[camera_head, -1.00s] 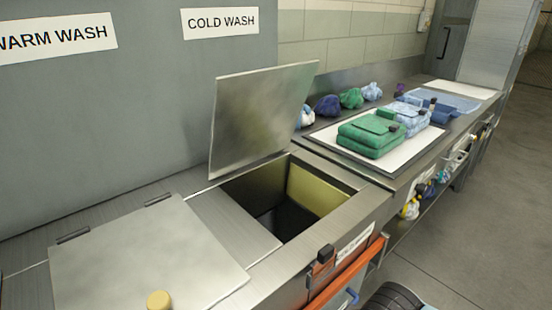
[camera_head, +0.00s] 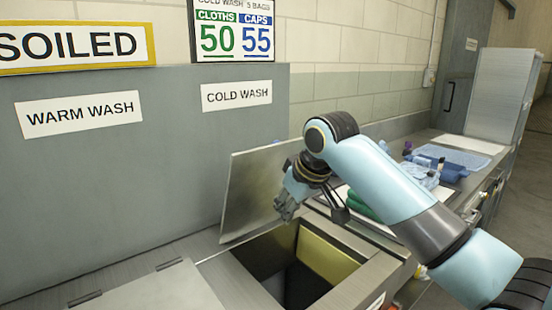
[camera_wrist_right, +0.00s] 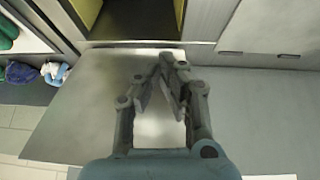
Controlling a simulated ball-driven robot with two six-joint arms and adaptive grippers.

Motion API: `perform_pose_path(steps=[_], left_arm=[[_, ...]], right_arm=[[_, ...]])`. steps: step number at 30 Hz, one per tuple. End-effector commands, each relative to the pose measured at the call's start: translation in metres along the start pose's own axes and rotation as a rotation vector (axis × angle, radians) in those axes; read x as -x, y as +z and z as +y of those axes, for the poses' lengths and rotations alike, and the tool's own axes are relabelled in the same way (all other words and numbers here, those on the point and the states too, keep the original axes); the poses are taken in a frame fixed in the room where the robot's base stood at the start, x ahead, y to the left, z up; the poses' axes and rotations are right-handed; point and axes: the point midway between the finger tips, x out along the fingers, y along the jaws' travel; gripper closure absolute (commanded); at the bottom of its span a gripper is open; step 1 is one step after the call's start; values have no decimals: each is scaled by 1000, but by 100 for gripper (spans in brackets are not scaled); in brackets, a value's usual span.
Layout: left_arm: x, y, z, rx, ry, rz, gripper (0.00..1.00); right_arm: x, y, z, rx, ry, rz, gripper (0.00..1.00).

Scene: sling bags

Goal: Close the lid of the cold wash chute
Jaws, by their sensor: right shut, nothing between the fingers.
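The cold wash lid (camera_head: 250,190) is a flat metal panel standing up, leaning back at the rear of the open square chute (camera_head: 262,250). The chute has a yellowish inner wall and a dark inside. My right gripper (camera_head: 284,208) is shut and empty, beside the lid's lower right part and above the chute's back edge. I cannot tell whether it touches the lid. In the right wrist view the shut fingers (camera_wrist_right: 172,62) overlap the lid (camera_wrist_right: 75,115), with the chute opening (camera_wrist_right: 135,18) beyond them. My left gripper is not in view.
The warm wash lid (camera_head: 150,290) lies shut at the lower left. A COLD WASH sign (camera_head: 237,95) is on the grey panel behind. Green folded bags (camera_head: 362,207) are partly hidden behind my right arm. Blue bags (camera_head: 422,172) lie farther along the counter.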

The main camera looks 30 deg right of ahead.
Motion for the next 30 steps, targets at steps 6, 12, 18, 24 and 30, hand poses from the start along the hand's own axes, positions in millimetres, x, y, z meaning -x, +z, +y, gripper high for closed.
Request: perform_pose_path(steps=[6,12,18,24,30], left_arm=[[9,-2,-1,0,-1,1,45],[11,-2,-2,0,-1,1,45],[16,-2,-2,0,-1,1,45],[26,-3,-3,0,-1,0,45],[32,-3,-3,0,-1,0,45]], right_arm=[[88,-145,61,-28,-17,129,100],[133,-191,83,-44,-34,177,100],[120,-199,84,-47,-40,180,100],[82,-206,82,-48,-40,179,100],[46,-213,81,-48,-39,180,100]])
